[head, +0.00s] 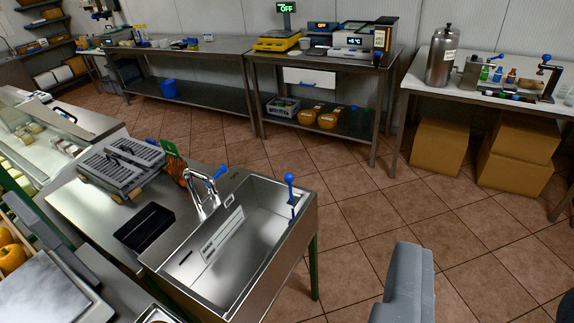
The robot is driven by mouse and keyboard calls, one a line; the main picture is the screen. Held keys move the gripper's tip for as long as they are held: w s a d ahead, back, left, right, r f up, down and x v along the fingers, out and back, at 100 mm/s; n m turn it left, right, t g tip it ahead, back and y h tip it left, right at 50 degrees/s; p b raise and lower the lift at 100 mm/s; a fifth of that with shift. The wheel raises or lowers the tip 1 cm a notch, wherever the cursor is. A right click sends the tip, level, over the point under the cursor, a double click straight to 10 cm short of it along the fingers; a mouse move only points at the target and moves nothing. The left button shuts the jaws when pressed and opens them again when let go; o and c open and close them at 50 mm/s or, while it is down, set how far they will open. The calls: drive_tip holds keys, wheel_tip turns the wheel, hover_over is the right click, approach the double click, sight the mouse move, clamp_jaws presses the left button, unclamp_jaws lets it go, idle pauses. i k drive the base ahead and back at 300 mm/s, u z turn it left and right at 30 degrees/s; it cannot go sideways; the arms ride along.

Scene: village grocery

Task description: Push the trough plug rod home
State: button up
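The steel sink trough (306,222) stands at the right end of a steel counter. A rod with a blue knob (290,180) stands up at its far right corner, and its lower part runs down inside the trough wall. I cannot tell how far down the rod sits. A chrome tap (204,199) with a blue lever stands at the trough's far left edge. The grey part of my gripper (412,262) shows at the bottom, right of the trough and well apart from the rod. Nothing is seen in it, and I cannot tell whether it is open or shut.
A grey slotted rack (121,166) and a black tray (145,228) lie on the counter left of the tap. A steel table (330,62) with scales stands at the back. Cardboard boxes (440,145) sit under the right table. The tiled floor right of the trough is clear.

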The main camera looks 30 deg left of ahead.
sight(288, 178)
drive_tip(key=i, duration=1.35)
drive_tip(key=z, duration=0.05)
